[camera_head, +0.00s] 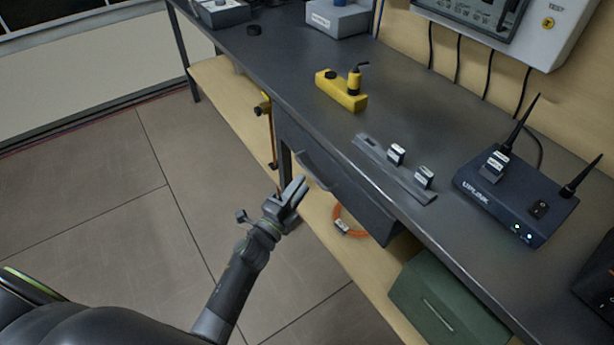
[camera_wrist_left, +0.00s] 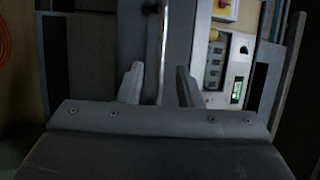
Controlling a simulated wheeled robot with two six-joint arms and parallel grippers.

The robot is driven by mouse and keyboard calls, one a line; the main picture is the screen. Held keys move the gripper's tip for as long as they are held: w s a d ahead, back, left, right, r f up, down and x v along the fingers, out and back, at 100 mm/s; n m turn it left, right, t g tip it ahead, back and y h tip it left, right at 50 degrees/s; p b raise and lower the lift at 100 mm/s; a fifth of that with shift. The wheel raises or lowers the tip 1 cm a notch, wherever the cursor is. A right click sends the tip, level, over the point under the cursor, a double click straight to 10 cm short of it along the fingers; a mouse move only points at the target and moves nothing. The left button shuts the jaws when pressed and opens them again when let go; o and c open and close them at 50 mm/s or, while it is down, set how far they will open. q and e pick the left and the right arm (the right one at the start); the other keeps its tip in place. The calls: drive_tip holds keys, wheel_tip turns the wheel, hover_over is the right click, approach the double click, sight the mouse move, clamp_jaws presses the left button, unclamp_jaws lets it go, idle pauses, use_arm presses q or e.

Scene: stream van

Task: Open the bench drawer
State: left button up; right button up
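The bench drawer (camera_head: 352,204) is a dark grey front under the edge of the bench top (camera_head: 300,75), and it looks shut. Its handle (camera_head: 312,169) is a slim grey bar along the front. My left gripper (camera_head: 298,188) is just in front of the handle, with its fingers pointing towards it. In the left wrist view the fingers (camera_wrist_left: 160,84) stand apart, and a light upright bar, apparently the handle (camera_wrist_left: 163,45), shows in the gap between them. I cannot tell whether they touch it. My right gripper is not in view.
A yellow block (camera_head: 342,92), a grey rail with small modules (camera_head: 396,153) and a black router with antennas (camera_head: 515,198) are on the bench. An orange cable coil (camera_head: 347,222) and green box (camera_head: 445,305) are on the lower shelf. The floor left of the bench is clear.

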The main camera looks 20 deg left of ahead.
use_arm(q)
drive_tip(key=shift+x, duration=2)
drive_tip(key=shift+c, duration=0.2)
clamp_jaws()
